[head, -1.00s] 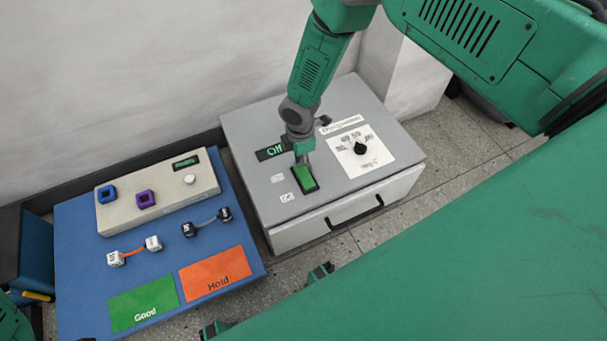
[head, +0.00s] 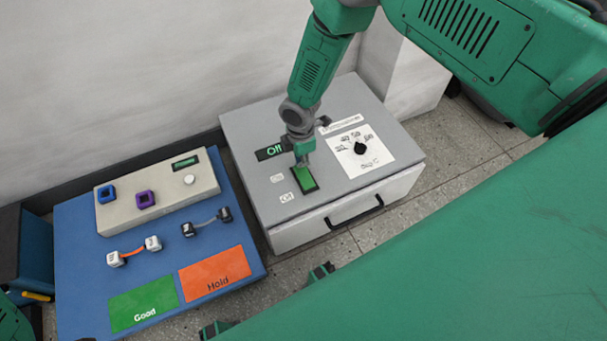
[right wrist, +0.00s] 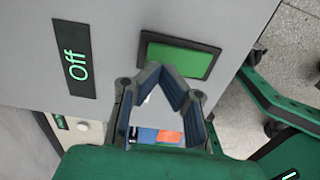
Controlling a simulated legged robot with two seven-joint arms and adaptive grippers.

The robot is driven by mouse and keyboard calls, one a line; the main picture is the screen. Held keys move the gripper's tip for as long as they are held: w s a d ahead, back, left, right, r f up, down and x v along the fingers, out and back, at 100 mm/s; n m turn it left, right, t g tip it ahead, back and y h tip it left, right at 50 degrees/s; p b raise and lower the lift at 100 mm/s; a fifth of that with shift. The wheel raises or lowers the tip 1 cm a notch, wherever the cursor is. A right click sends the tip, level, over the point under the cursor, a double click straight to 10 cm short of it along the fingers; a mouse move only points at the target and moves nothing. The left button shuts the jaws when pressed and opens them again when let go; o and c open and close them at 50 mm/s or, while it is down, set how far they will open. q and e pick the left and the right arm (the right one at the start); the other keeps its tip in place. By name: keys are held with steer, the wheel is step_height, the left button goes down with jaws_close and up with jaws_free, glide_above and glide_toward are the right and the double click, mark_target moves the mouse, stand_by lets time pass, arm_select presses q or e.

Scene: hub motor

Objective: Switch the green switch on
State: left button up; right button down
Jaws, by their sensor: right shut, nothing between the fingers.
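The green switch (head: 306,180) is a rectangular rocker in a dark frame on top of the grey box (head: 250,205). It also shows in the right wrist view (right wrist: 180,60). The display (head: 271,152) beside it reads "Off", and this is clear in the right wrist view (right wrist: 75,60). My right gripper (head: 302,162) is shut and empty, pointing down at the switch's far end. In the right wrist view its fingertips (right wrist: 164,70) meet at the switch's edge; I cannot tell whether they touch it. My left gripper is not in view.
A dial panel (head: 374,145) with a black knob is right of the switch. A drawer handle (head: 354,211) is on the box's front. Left stands a blue table (head: 80,235) with a beige unit (head: 170,205), small linked parts, and "Good" (head: 144,302) and "Hold" (head: 214,274) areas.

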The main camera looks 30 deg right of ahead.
mark_target(301, 169)
steer(key=shift+f+b, duration=0.4)
steer(key=shift+f, duration=0.95)
stand_by(0.5)
steer(key=shift+r, duration=0.1)
steer(key=shift+r+p, duration=2.75)
steer(key=shift+r, duration=0.75)
steer(key=shift+f, duration=0.1)
